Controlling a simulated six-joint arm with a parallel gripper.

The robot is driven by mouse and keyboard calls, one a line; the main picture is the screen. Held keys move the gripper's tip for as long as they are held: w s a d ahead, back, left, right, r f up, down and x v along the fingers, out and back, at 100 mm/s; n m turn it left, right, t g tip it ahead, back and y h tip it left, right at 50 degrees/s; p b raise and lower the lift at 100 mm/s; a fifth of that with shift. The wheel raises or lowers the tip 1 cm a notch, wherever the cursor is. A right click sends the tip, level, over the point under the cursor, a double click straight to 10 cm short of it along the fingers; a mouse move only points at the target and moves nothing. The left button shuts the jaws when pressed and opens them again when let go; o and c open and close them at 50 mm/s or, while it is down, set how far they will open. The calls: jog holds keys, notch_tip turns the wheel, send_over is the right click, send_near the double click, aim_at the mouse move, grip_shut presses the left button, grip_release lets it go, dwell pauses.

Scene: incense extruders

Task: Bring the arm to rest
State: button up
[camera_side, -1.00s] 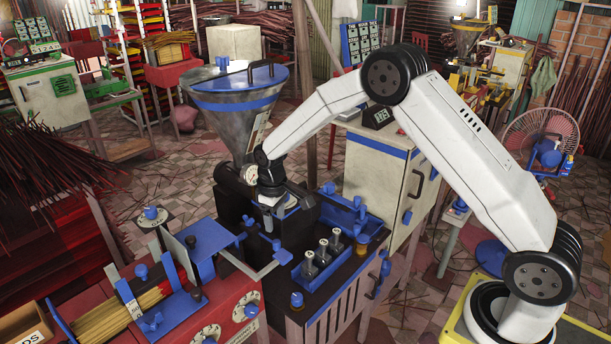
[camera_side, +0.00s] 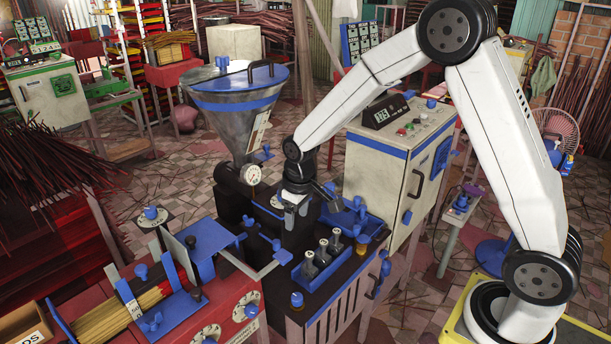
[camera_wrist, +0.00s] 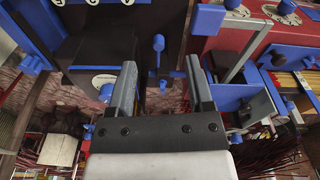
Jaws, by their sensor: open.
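My gripper (camera_side: 287,205) is above the black extruder machine (camera_side: 342,277), just right of the round pressure gauge (camera_side: 252,175) in the side view. In the wrist view, my gripper (camera_wrist: 161,84) shows two grey fingers spread apart, with nothing held between them. Its fingertips are small and partly hidden in the side view. A blue-knobbed lever (camera_wrist: 158,50) stands beyond the gap between the fingers in the wrist view.
A steel hopper (camera_side: 238,115) with a blue lid stands behind my gripper. A cream control cabinet (camera_side: 385,180) is to its right. A blue tray holds several small dies (camera_side: 322,252) in front. A red machine (camera_side: 235,290) with incense sticks is at the lower left.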

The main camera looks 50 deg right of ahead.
jog(key=s+r+m+t, duration=0.1)
jog(key=s+r, duration=0.1)
jog(key=s, duration=1.4)
jog(key=shift+s+r+m+t, duration=0.15)
jog(key=shift+r+m+t, duration=0.15)
jog(key=shift+r+m, duration=0.1)
